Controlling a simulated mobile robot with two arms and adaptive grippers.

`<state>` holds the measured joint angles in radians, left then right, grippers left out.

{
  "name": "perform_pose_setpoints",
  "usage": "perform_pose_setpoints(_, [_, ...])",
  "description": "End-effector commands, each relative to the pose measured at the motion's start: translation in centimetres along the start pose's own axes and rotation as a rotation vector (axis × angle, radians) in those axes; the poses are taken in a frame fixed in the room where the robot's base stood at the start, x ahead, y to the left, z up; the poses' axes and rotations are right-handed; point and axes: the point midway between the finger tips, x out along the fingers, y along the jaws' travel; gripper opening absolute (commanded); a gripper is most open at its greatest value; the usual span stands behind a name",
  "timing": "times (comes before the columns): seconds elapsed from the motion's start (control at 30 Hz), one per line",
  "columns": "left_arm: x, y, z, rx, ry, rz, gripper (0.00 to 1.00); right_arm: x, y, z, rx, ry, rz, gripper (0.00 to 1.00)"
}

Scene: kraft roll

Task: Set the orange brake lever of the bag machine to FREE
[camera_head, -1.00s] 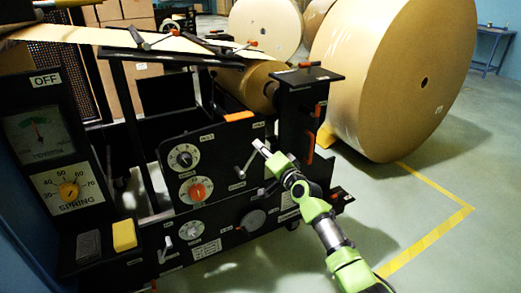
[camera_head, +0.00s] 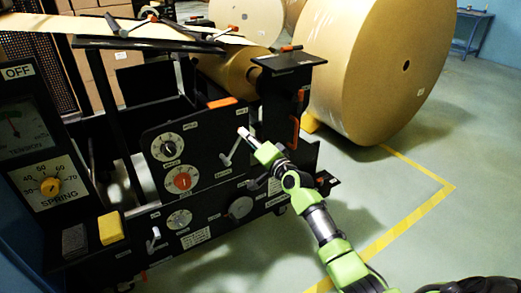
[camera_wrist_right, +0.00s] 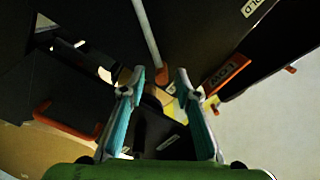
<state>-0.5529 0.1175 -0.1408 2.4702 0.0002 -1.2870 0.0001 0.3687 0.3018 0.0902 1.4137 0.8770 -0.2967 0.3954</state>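On the bag machine's dark front panel (camera_head: 205,130), a pale lever rod (camera_head: 231,149) leans up to the right between small labels. My right gripper (camera_head: 243,132) is at its upper end in the head view. In the right wrist view the gripper (camera_wrist_right: 160,76) is open, its teal-lined fingers apart. The pale rod (camera_wrist_right: 147,32) comes down toward the gap and an orange tip (camera_wrist_right: 163,97) shows between the fingers; contact cannot be told. My left gripper is not in view.
An orange block (camera_head: 222,102) sits on the panel's top edge, and an orange handle (camera_head: 294,132) is on the post to its right. Dials (camera_head: 182,180) are left of the rod. A large kraft roll (camera_head: 385,75) stands behind.

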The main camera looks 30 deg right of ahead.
Motion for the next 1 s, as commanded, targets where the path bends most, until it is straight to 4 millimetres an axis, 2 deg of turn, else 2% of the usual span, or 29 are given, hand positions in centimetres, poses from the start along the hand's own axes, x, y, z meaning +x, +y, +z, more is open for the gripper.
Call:
perform_pose_setpoints(0.3, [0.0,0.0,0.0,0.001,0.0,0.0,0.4,-6.0,0.1,0.1,-0.001,-0.001,0.002,0.3])
perform_pose_setpoints(0.5, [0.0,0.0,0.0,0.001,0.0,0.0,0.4,-8.6,0.1,0.1,0.001,-0.002,0.003,0.3])
perform_pose_setpoints(0.7, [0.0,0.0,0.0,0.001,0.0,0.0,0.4,-9.5,0.1,0.1,0.001,-0.002,0.002,0.3])
perform_pose_setpoints(1.0, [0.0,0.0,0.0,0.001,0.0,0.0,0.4,-9.6,0.0,0.1,0.001,-0.001,0.001,0.3])
